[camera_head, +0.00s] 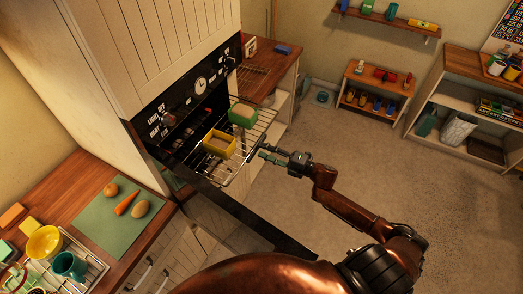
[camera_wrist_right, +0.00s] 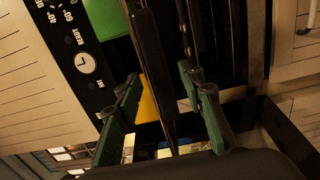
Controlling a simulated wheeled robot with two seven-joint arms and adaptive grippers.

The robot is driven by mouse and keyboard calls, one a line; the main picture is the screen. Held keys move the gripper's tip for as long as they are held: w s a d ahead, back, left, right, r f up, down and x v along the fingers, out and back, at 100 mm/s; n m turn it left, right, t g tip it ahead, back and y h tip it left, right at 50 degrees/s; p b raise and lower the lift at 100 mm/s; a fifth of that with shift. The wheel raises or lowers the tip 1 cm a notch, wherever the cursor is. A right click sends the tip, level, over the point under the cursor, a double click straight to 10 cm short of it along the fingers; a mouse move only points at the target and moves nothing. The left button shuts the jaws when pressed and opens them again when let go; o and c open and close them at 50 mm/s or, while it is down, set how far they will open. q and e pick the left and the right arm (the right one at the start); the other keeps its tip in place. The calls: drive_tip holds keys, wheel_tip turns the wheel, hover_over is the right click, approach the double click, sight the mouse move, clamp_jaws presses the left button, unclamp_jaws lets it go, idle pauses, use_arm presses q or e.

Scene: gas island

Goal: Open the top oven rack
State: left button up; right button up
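The oven (camera_head: 200,88) is a black-fronted unit set in a white panelled cabinet. Its wire rack (camera_head: 238,170) sticks out of the opening and carries a yellow dish (camera_head: 219,144) and a green block-like item (camera_head: 243,115). My right gripper (camera_head: 263,153) is at the rack's outer front edge. In the right wrist view its two green fingers (camera_wrist_right: 162,112) are spread apart, with a dark bar (camera_wrist_right: 150,65) passing between them; I cannot tell whether they touch it. My left gripper is not in view.
The black oven door (camera_head: 255,220) hangs open below the rack. A wooden counter (camera_head: 60,195) at left holds a green mat (camera_head: 95,222) with vegetables and a yellow bowl (camera_head: 44,242). A side counter (camera_head: 272,65) stands behind the rack. The floor (camera_head: 340,150) at right is clear.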

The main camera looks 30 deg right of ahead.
drive_tip(key=v, duration=1)
drive_tip(key=shift+f, duration=0.1)
